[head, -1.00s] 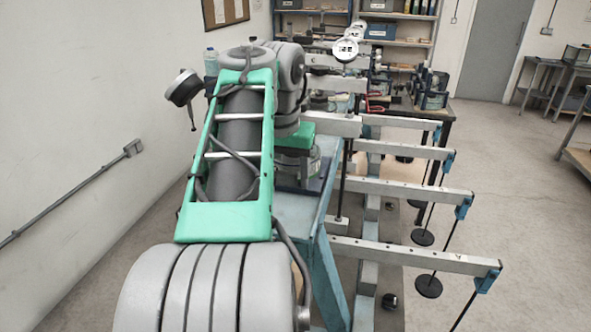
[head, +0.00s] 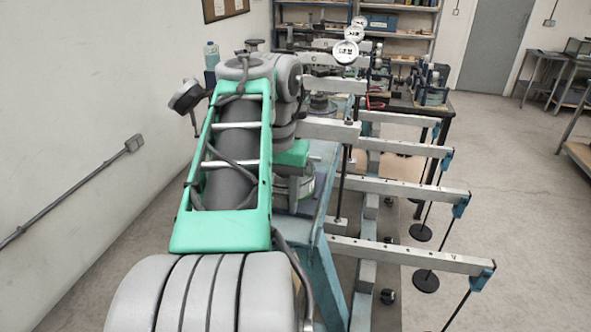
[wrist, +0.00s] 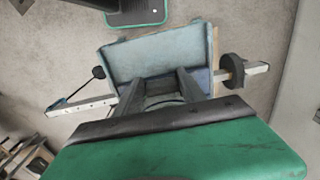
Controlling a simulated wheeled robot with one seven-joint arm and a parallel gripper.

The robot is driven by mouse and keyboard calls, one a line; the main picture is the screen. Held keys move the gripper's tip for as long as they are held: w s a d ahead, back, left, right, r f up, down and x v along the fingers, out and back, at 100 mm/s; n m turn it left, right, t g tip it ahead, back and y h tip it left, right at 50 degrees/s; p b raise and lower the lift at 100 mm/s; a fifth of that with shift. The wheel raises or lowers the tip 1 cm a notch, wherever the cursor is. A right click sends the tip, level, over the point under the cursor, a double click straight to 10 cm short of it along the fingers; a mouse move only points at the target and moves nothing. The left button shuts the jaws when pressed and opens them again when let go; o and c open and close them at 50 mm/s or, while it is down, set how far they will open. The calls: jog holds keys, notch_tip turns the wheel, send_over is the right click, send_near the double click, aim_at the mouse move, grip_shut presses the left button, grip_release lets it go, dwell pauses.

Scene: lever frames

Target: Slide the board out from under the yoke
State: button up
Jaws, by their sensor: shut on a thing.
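My gripper shows in the wrist view with its two dark fingers (wrist: 160,92) reaching from behind my green housing toward a blue-grey flat surface. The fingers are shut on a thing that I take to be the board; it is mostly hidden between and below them. In the head view my arm hides the fingertips and the held thing. I cannot make out the yoke clearly in either view.
Several metal lever beams (head: 410,253) stick out to the right of the blue bench (head: 322,262), with hanging rods and black discs. Dial gauges (head: 345,52) stand behind. A wall is close on the left. Open floor (head: 500,210) lies to the right.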

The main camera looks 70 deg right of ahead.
jog(key=shift+s+a+f+y+p, duration=0.15)
jog(key=shift+a+f+y+p, duration=0.25)
jog(key=shift+a, duration=0.55)
jog(key=shift+s+a+f+y+p, duration=0.15)
jog(key=shift+a+y, duration=0.3)
jog(key=shift+a, duration=0.5)
jog(key=shift+s+a+f+y+p, duration=0.2)
jog(key=shift+a+f+y, duration=0.2)
jog(key=shift+a, duration=0.7)
jog(key=shift+s+a, duration=0.1)
jog(key=shift+a, duration=0.2)
jog(key=o, duration=1)
jog(key=shift+r, duration=0.1)
jog(key=a+p+v, duration=0.1)
jog(key=p+v, duration=0.6)
jog(key=shift+a+r, duration=0.15)
jog(key=shift+r, duration=0.3)
